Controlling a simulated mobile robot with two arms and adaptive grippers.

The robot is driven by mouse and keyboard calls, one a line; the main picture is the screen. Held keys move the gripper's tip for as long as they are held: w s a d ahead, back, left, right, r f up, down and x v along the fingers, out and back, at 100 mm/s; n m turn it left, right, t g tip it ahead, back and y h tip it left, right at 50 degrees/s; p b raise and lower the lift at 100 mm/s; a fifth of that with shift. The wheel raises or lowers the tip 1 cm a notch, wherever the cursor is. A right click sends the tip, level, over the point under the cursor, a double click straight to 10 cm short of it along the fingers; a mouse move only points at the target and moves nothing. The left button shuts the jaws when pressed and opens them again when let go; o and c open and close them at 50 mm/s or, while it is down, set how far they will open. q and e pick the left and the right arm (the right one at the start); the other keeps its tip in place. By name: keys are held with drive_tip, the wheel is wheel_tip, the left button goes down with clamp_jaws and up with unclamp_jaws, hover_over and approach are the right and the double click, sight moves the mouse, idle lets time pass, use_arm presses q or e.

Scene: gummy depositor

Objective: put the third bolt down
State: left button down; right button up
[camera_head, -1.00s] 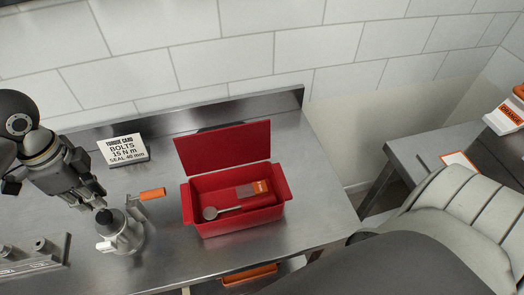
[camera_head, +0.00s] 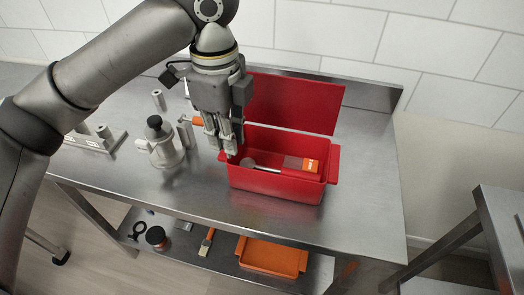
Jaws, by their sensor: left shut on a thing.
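My left gripper (camera_head: 226,146) points down at the left end of the open red box (camera_head: 262,182), by its left handle. Its fingers are shut on a small pale piece at the tips, likely the bolt (camera_head: 230,153), mostly hidden by the fingers. I cannot tell whether it touches the box's rim. The grey depositor (camera_head: 163,152) with a black knob and an orange crank handle (camera_head: 199,121) stands on the steel bench, left of the gripper. My right gripper is not in view.
The red box holds a round-ended metal tool (camera_head: 249,163) and an orange-and-grey item (camera_head: 309,165); its raised lid (camera_head: 292,104) stands behind. A block with cylinders (camera_head: 94,138) is at the left. An orange tray (camera_head: 272,257) is on the lower shelf. Bare bench (camera_head: 365,160) lies right of the box.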

use_arm(q)
drive_tip(key=w+d+f, duration=0.1)
drive_tip(key=w+f, duration=0.2)
drive_tip(key=w+d+f+p, duration=0.1)
drive_tip(key=w+f, duration=0.1)
drive_tip(key=f, duration=0.2)
drive_tip(key=w+d+f+p, duration=0.1)
drive_tip(key=w+d+f, duration=0.1)
drive_tip(key=w+f, duration=0.1)
drive_tip(key=shift+w+d+f, duration=0.1)
drive_tip(key=shift+w+f, duration=0.2)
drive_tip(key=shift+f, duration=0.2)
drive_tip(key=shift+f+p, duration=0.3)
drive_tip(key=shift+p, duration=0.1)
drive_tip(key=shift+f, duration=0.3)
drive_tip(key=c, duration=1.5)
unclamp_jaws()
drive_tip(key=shift+o, duration=0.2)
